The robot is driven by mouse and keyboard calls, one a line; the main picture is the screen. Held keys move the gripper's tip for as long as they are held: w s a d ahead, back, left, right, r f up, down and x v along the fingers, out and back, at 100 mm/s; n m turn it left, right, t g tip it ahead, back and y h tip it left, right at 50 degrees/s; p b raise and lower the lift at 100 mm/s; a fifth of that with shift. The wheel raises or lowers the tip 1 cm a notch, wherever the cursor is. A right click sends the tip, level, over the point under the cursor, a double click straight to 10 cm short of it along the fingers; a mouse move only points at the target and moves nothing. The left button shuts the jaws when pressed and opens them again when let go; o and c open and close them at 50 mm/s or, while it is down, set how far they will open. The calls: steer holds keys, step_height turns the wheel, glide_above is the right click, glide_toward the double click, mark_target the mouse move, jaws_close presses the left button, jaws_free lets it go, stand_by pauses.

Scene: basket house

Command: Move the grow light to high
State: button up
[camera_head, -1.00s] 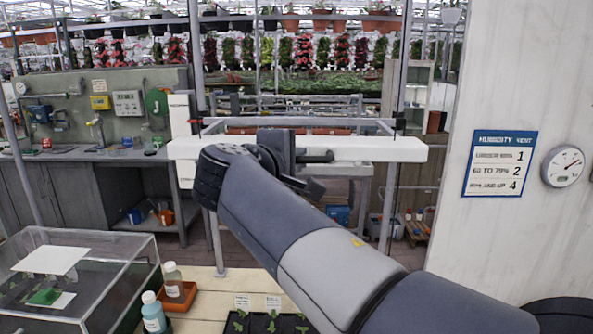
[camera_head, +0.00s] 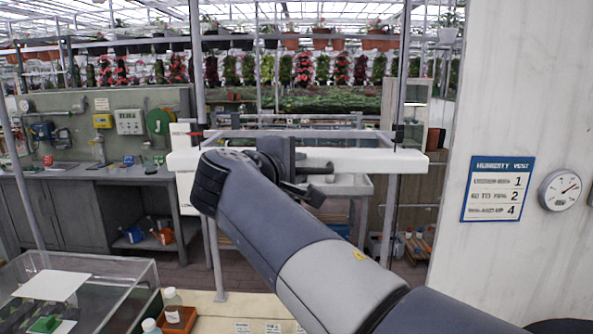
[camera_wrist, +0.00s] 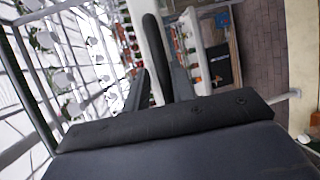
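The grow light (camera_head: 385,161) is a long white bar lying level between two upright posts. A red pointer (camera_head: 194,134) sits at its left end, about level with the upper writing on a white scale strip (camera_head: 184,185), too small to read surely.
A clear box (camera_head: 110,275) and an orange tray with a bottle (camera_head: 172,305) are at the lower left. A pale wall with a humidity sign (camera_head: 497,189) and a dial (camera_head: 560,189) stands to the right. A grey workbench (camera_head: 100,175) is behind.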

steer(key=shift+s, duration=0.1)
steer(key=shift+s+a, duration=0.1)
steer(key=shift+s, duration=0.05)
steer(key=b+v, duration=0.2)
steer(key=v, duration=0.8)
steer(key=shift+s, duration=0.2)
steer(key=shift+w, duration=0.1)
steer(key=p+x, duration=0.2)
steer(key=x, duration=0.8)
steer(key=shift+w, duration=0.2)
steer(key=shift+w+f, duration=0.1)
steer(key=shift+f, duration=0.3)
steer(key=shift+r, duration=0.15)
